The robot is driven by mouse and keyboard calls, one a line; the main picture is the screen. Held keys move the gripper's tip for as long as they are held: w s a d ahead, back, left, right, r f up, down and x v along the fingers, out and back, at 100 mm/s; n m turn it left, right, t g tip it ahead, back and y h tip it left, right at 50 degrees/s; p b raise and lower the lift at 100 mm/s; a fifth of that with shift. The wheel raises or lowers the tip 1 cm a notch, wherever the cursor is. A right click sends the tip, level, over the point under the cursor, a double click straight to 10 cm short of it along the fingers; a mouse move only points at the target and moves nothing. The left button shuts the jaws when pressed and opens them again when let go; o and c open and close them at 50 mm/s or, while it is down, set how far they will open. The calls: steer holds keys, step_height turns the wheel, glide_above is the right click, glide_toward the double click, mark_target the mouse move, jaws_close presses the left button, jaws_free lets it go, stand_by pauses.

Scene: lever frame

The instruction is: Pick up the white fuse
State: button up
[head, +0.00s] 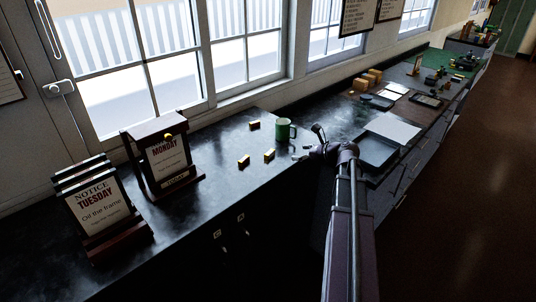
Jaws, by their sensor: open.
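I cannot make out a white fuse for certain in the head view. Three small blocks lie apart on the dark counter: one red-and-tan block (254,125) near the window, one yellowish block (269,155), and one orange-tan block (243,161). None looks clearly white.
A green mug (285,130) stands just left of my gripper. A framed "Monday" sign (168,158) and a "Tuesday" notice stand (101,208) are at the left. A dark tray (376,151) and white sheet (393,128) lie on the counter beyond my arm. The counter's front middle is clear.

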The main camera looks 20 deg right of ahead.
steer(key=b, duration=0.3)
glide_toward(272, 153)
steer(key=x, duration=0.4)
steer(key=shift+w+a, duration=0.1)
steer(key=shift+w, duration=0.05)
steer(key=shift+w+a+f, duration=0.1)
steer(key=shift+w+a, duration=0.2)
steer(key=shift+w, duration=0.15)
steer(key=shift+b+x, duration=1.2)
steer(key=shift+x, duration=1.4)
steer(key=c, duration=0.8)
